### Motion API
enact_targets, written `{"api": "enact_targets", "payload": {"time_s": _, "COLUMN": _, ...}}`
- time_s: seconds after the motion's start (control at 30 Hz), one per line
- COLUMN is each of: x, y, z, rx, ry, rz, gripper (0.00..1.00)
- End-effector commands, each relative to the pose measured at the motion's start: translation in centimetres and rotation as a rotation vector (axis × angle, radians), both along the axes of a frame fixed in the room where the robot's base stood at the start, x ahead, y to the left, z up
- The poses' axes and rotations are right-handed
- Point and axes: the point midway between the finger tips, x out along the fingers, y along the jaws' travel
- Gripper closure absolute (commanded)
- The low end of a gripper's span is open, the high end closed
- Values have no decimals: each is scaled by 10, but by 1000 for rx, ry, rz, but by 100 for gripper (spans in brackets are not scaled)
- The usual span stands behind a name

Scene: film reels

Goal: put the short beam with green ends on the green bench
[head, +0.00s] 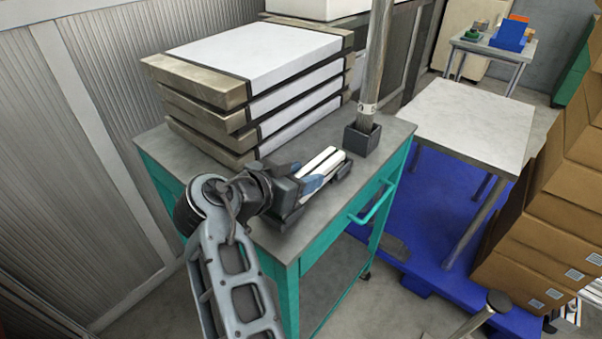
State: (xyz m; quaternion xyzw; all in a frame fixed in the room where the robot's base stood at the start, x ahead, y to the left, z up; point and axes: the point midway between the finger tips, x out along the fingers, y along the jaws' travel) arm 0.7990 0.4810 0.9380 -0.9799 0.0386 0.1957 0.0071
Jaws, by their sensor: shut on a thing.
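My gripper (300,178), with blue finger pads, is low over the grey top of the teal-framed bench (385,140). It is shut on a short beam (322,160) with white strips along its length and dark ends. I see no green on the ends, and the gripper partly hides the beam. The beam lies close to the bench top; I cannot tell if it touches. A stack of longer white beams (255,52) with tan ends and dark bands lies just behind my gripper.
An upright grey post (375,70) in a dark square socket stands right of the beam. A white-topped table (462,120) stands on a blue platform (430,215) at right. Cardboard boxes (545,215) are piled at far right. A ribbed wall (90,120) closes the left.

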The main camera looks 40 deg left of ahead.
Motion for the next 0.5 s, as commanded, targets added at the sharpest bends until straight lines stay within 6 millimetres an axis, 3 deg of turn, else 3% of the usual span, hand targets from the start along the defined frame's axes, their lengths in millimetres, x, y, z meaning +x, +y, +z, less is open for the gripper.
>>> {"api": "enact_targets", "payload": {"time_s": 0.33, "x": 0, "y": 0, "z": -2, "rx": 2, "ry": -3, "rz": 0, "gripper": 96}}
{"api": "enact_targets", "payload": {"time_s": 0.37, "x": 0, "y": 0, "z": -3, "rx": 1, "ry": -1, "rz": 1, "gripper": 52}}
{"api": "enact_targets", "payload": {"time_s": 0.5, "x": 0, "y": 0, "z": -2, "rx": 1, "ry": -1, "rz": 1, "gripper": 39}}
